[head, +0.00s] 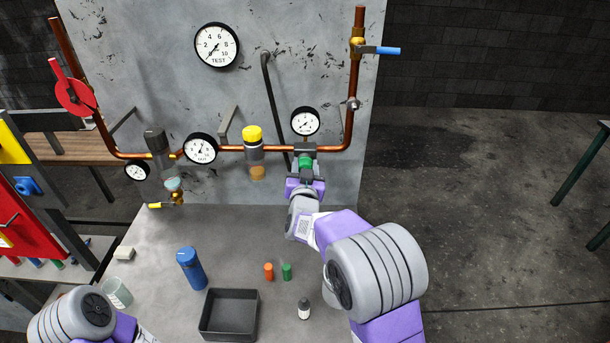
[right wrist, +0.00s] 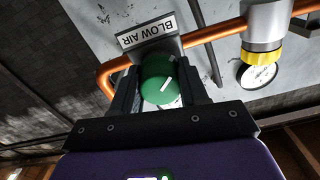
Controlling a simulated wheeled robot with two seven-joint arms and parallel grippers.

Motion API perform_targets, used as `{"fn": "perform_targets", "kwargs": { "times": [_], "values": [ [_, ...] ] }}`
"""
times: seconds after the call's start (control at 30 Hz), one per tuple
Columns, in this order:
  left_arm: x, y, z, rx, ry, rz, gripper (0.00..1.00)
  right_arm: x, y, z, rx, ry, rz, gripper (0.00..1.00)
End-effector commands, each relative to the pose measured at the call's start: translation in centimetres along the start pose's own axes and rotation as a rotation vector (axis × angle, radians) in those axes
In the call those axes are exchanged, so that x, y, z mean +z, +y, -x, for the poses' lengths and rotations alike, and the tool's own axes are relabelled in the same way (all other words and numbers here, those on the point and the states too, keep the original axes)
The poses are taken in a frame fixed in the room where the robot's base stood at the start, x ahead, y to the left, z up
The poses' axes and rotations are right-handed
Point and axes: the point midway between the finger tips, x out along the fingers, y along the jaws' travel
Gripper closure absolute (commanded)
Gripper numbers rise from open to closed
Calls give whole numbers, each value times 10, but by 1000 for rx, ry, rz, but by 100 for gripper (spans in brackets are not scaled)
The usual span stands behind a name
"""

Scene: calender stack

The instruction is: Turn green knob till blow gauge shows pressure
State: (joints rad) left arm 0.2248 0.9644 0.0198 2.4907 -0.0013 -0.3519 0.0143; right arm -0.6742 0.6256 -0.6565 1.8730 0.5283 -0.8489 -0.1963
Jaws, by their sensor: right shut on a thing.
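The green knob (head: 306,162) sits on the copper pipe at the panel's right side. In the right wrist view the green knob (right wrist: 161,80) has a white mark on its face and a "BLOW AIR" plate (right wrist: 147,31) beside it. My right gripper (head: 305,174) is shut on it, with one dark finger on each side; the right wrist view shows both fingers (right wrist: 160,92). The blow gauge (head: 305,121) is right above the knob; its needle points to the lower left, near the low end. My left arm shows at the lower left, but its gripper fingers are out of view.
A large TEST gauge (head: 217,46), another gauge (head: 201,149) and a yellow-capped fitting (head: 253,140) are on the panel. A blue-handled valve (head: 380,51) is at upper right. A black tray (head: 229,314), blue bottle (head: 191,268) and small bottles stand on the table.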

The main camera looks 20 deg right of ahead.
Motion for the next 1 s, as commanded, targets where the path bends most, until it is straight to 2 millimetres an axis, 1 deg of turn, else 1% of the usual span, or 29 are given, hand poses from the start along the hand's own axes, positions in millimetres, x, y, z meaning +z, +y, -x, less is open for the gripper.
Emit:
{"fn": "perform_targets", "kwargs": {
  "times": [0.03, 0.1, 0.5, 0.7, 1.0],
  "values": [
    [0, -4, -12, 0, 0, 0, 57, 5, 2, 0, 1, 1, -49, 87],
    [-1, -8, -20, 0, 0, 0, 57, 5, 2, 0, 2, 1, -115, 87],
    [-3, -22, -60, 0, 0, 0, 57, 4, 1, 0, 1, 0, -475, 87],
    [-3, -27, -72, 0, 0, 0, 57, 4, 0, 0, 1, -2, -610, 87],
    [-4, -31, -82, 0, 0, 0, 57, 2, -1, 0, 1, -3, -721, 87]
  ]
}}
